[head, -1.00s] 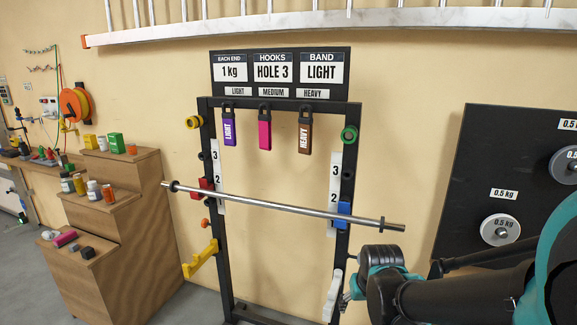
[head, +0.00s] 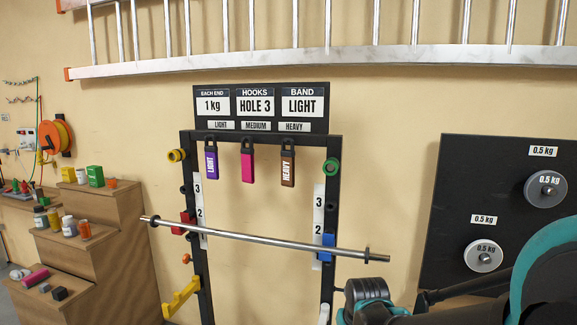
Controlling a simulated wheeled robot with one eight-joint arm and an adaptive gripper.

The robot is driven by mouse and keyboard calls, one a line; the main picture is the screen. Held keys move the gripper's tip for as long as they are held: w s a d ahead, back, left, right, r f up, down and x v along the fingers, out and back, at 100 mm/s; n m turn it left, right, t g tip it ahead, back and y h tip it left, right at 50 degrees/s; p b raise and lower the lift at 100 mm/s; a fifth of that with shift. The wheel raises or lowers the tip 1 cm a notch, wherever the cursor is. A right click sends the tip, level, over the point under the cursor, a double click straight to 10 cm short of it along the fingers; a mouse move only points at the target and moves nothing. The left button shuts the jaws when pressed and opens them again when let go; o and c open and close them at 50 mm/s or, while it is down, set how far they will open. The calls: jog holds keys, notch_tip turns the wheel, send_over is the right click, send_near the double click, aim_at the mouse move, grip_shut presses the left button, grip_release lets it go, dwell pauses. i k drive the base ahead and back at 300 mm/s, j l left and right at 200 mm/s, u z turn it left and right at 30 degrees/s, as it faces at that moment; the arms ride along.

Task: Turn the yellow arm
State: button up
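The yellow arm (head: 182,298) sticks out to the left from the lower part of the rack's left upright, near the bottom of the head view. It slopes down to the left and has an upturned end. A white arm (head: 324,314) on the right upright is mostly cut off by the bottom edge. My arm comes in from the lower right, in front of the rack's right side. My gripper's fingers are below the picture, so their state does not show. My wrist is well to the right of the yellow arm.
A steel bar (head: 260,239) lies across the rack (head: 334,225) on a red hook (head: 183,223) and a blue hook (head: 328,247). A stepped wooden stand (head: 120,207) with bottles is at left. A plate board (head: 450,230) is at right. Bands hang under the sign (head: 262,107).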

aim_at(169, 309)
jog(key=j+z, duration=0.15)
jog(key=z, duration=0.25)
jog(key=i+j+z, duration=0.1)
jog(key=j+z, duration=0.2)
jog(key=j, duration=0.45)
jog(key=j+z, duration=0.3)
jog(key=j, duration=1.1)
jog(key=k+j, duration=0.1)
jog(key=j, duration=0.55)
jog(key=j+z, duration=0.1)
jog(key=j, duration=0.6)
jog(key=k+j, duration=0.1)
jog(key=j, duration=0.6)
jog(key=k+j, duration=0.1)
jog(key=j, duration=0.55)
jog(key=z, duration=0.65)
jog(key=i+l+u, duration=0.2)
jog(key=l, duration=0.15)
jog(key=i+l+u, duration=0.2)
jog(key=l, duration=0.15)
